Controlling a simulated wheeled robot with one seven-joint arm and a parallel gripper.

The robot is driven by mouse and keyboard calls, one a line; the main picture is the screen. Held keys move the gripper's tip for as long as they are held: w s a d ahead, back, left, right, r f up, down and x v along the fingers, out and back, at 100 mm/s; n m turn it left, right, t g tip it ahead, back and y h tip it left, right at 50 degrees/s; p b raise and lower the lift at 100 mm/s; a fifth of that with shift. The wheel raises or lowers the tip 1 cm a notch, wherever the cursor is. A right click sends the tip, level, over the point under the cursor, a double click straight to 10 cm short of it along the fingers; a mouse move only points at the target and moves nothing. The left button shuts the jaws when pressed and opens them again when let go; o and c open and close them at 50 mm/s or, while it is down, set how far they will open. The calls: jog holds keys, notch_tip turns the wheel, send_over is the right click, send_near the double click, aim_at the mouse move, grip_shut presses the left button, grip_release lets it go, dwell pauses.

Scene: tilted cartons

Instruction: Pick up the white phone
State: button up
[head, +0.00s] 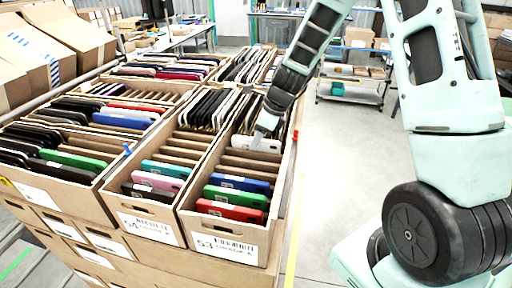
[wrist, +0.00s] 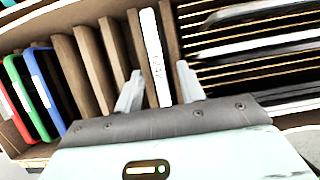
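The white phone (wrist: 154,50) stands on edge between brown cardboard dividers in a carton, with its narrow side facing the wrist camera. In the head view the white phone (head: 250,143) shows just below my gripper (head: 266,124), partly hidden by it. My gripper (wrist: 158,82) is open in the wrist view. One finger is on each side of the white phone, with dividers also between them. The fingers are apart from the phone's sides. I cannot tell how deep the fingertips reach.
The carton (head: 228,244) also holds a red phone (head: 230,211), a green phone (head: 236,197) and a blue phone (head: 241,183) towards the front. Dark phones (wrist: 240,45) stand behind the white one. A neighbouring carton (head: 150,228) stands at the left. Open floor (head: 330,170) lies to the right.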

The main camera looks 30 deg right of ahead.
grip_shut()
